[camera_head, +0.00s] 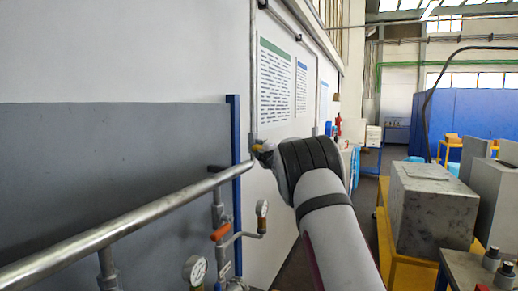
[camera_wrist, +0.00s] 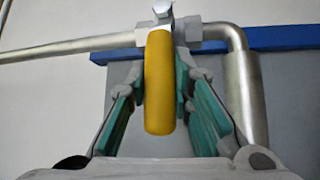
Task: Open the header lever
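The header lever (camera_wrist: 159,90) has a thick yellow handle, seen upright in the middle of the wrist view. Its upper end meets a metal valve fitting (camera_wrist: 180,33) on the pipe. My gripper (camera_wrist: 161,82) has one teal-padded fingertip on each side of the yellow handle, drawn in close against it. Any thin gap at the pads is too small to make out. In the head view, my gripper (camera_head: 262,151) is at the end of the long header pipe (camera_head: 130,226), with only a bit of yellow showing. My arm hides most of the lever there.
A grey panel (camera_head: 110,150) with a blue post (camera_head: 235,180) stands behind. A grey block (camera_head: 432,207) on a yellow stand is to the right of my arm.

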